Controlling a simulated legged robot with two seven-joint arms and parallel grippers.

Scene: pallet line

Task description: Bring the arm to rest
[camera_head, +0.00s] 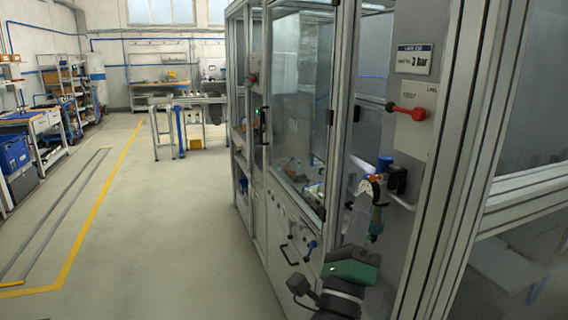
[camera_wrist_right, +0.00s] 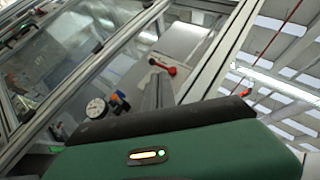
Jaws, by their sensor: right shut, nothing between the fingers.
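My right arm comes in at the bottom right of the head view, with its green wrist housing low in front of the machine cabinet. In the right wrist view the gripper (camera_wrist_right: 157,78) shows as grey fingers close together, shut and empty. A round gauge (camera_head: 368,187) and a blue knob (camera_head: 384,163) are just above it in the head view. In the wrist view the gauge (camera_wrist_right: 97,108) lies left of the fingers. My left gripper is not in view.
A red valve handle (camera_head: 407,112) sits on a panel below a "3 bar" sign (camera_head: 414,59). The cabinet's glass door (camera_head: 298,95) and metal posts stand close to my right arm. Open floor (camera_head: 170,250) with a yellow line lies to the left.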

